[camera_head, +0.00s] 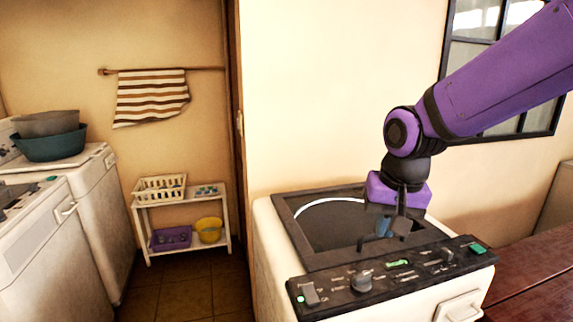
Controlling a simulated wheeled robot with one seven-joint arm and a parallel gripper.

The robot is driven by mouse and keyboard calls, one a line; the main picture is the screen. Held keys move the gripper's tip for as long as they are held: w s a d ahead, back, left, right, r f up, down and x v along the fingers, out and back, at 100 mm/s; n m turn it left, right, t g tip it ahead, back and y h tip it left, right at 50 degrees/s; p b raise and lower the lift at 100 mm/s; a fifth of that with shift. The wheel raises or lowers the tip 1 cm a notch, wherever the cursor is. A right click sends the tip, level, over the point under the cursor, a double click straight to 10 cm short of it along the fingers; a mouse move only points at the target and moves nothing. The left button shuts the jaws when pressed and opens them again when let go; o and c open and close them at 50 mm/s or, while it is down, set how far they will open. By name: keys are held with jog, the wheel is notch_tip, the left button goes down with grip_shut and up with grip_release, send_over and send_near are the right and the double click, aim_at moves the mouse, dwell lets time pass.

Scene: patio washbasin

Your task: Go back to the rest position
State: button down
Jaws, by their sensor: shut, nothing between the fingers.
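My gripper (385,232) points down over the open top of a cream washing machine (272,268). The exact depth is hard to tell. The gripper looks shut and empty. A small blue patch shows beside the fingers; I cannot tell what it is. My purple arm reaches in from the upper right. The inside of the tub is mostly dark, with a pale curved rim (325,202) at its left.
A brown wooden table (540,285) stands right of the machine. A window (495,65) is behind my arm. At the left are white appliances (75,220) with stacked basins (50,145). A white shelf (180,200) holds baskets beneath a striped towel (150,95). Tiled floor lies clear between.

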jog(key=s+d+r+n+t, duration=0.1)
jog(key=s+d+r, duration=0.3)
jog(key=s+d, duration=0.2)
jog(key=s+d+r+t, duration=0.2)
jog(key=s+d+r, duration=0.2)
jog(key=s+d, duration=0.3)
jog(key=shift+s+r+n+h, duration=0.3)
jog(key=shift+s+n+h, duration=0.1)
jog(key=shift+s, duration=0.75)
dwell(0.5)
